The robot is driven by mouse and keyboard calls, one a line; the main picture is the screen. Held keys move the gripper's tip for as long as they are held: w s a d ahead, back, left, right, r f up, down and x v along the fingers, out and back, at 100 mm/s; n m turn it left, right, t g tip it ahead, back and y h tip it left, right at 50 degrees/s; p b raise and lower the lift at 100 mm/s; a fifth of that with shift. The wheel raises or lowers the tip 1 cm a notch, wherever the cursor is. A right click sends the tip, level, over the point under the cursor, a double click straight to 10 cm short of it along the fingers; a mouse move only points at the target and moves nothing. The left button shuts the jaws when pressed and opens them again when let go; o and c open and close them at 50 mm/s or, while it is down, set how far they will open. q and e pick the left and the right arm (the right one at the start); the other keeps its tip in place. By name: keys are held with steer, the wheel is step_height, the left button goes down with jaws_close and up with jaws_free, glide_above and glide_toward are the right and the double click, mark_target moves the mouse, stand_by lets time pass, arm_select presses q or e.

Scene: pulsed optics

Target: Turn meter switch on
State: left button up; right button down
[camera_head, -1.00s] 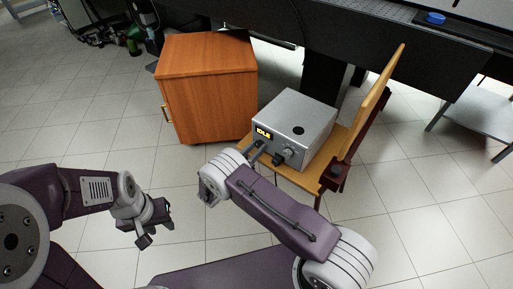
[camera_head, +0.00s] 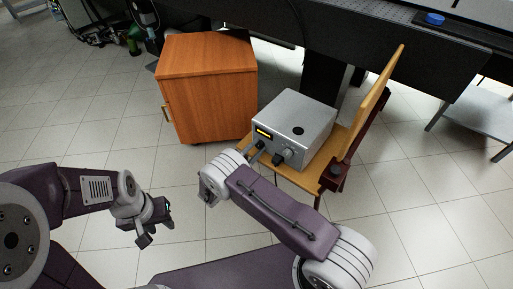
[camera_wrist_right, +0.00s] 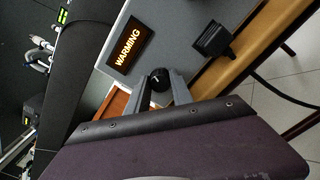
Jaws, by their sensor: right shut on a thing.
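The grey box-shaped meter (camera_head: 303,112) sits on the seat of a wooden chair. Its front display (camera_head: 263,132) is lit amber; in the right wrist view the display (camera_wrist_right: 131,44) reads "WARMING". A black knob-like switch (camera_wrist_right: 160,79) with a white mark is on the front panel below the display. My right gripper (camera_wrist_right: 161,88) is shut on this switch, one finger on each side; in the head view its fingers (camera_head: 255,153) reach the lower front of the meter. My left gripper (camera_head: 158,226) is open and empty over the floor, well away from the meter.
A black plug with a cable (camera_wrist_right: 213,39) sticks out of the front panel beside the switch. The wooden chair's backrest (camera_head: 377,92) rises right of the meter. A brown cabinet (camera_head: 206,85) stands to the left, and a dark desk (camera_head: 400,45) runs behind.

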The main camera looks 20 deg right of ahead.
steer(key=shift+m, duration=0.9)
steer(key=c, duration=1.1)
jaws_free()
steer(key=shift+s+a, duration=0.2)
steer(key=shift+a, duration=0.05)
steer(key=p+v, duration=0.2)
steer(key=v, duration=0.6)
steer(key=shift+s+a, duration=0.15)
steer(key=shift+a, duration=0.05)
